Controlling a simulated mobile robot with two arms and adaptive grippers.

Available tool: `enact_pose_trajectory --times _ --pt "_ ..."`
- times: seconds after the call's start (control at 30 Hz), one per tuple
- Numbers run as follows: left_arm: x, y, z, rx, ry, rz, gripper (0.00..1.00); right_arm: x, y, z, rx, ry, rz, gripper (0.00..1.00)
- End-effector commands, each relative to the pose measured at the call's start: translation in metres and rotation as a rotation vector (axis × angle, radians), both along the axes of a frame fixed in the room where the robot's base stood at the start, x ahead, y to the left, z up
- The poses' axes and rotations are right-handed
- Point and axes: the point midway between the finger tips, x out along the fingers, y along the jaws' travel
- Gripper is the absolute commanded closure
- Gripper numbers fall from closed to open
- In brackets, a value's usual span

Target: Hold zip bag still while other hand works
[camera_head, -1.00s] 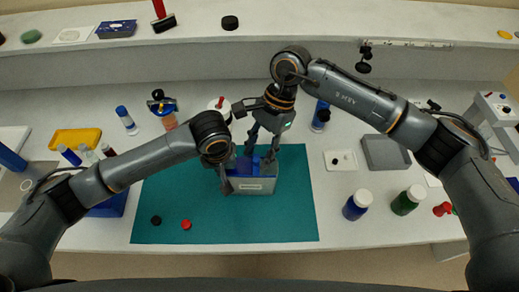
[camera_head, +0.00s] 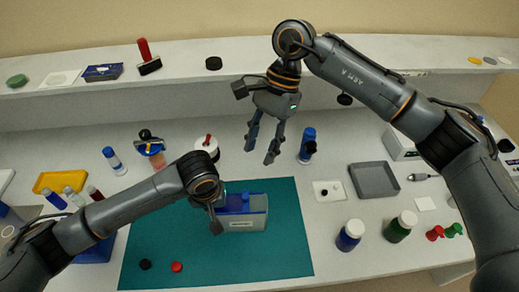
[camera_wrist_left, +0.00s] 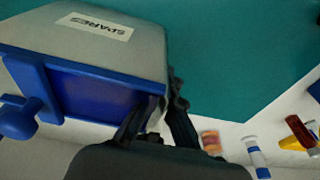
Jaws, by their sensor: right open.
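The zip bag (camera_head: 246,225) stands upright on the teal mat (camera_head: 285,240), grey with a blue top and a white label. In the left wrist view the bag (camera_wrist_left: 125,55) fills the upper left, its label reading SPARES, with a blue tab (camera_wrist_left: 18,118) at one end of the blue top. My left gripper (camera_wrist_left: 160,105) is closed on the bag's near side edge; in the head view its fingers are largely hidden by my wrist. My right gripper (camera_head: 262,160) is open and empty, raised behind the bag and clear of it, fingers pointing down.
A blue bottle (camera_head: 307,146) stands near my right gripper. A grey tray (camera_head: 374,181), a blue jar (camera_head: 350,236) and a green jar (camera_head: 400,227) are to the right. A red cap (camera_head: 177,267) and a black cap (camera_head: 145,264) lie on the mat. The mat's right part is free.

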Motion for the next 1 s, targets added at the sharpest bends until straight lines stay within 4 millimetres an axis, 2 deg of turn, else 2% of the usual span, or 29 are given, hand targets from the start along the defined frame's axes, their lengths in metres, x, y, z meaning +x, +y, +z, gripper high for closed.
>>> enact_pose_trajectory --times 0.07,0.1,0.27,0.3,0.5,0.67,0.87,1.0 --pt "0.000 0.000 0.000 0.000 0.000 0.000 1.00 0.000 0.000 0.000 0.000 0.000 0.000 0.59" --pt "0.000 0.000 0.000 0.000 0.000 0.000 1.00 0.000 0.000 0.000 0.000 0.000 -0.001 0.63" --pt "0.000 0.000 0.000 0.000 0.000 0.000 1.00 -0.004 0.001 -0.006 0.037 0.025 -0.009 0.96" --pt "0.000 0.000 0.000 0.000 0.000 0.000 1.00 -0.007 0.002 -0.009 0.064 0.041 -0.016 1.00" --pt "0.000 0.000 0.000 0.000 0.000 0.000 1.00 -0.027 0.007 -0.031 0.298 0.166 -0.100 1.00" --pt "0.000 0.000 0.000 0.000 0.000 0.000 1.00 -0.038 -0.002 -0.046 0.509 0.259 -0.227 1.00" --pt "0.000 0.000 0.000 0.000 0.000 0.000 1.00 -0.046 -0.033 -0.063 0.716 0.329 -0.429 1.00" --pt "0.000 0.000 0.000 0.000 0.000 0.000 1.00 -0.052 -0.064 -0.076 0.819 0.347 -0.585 1.00"
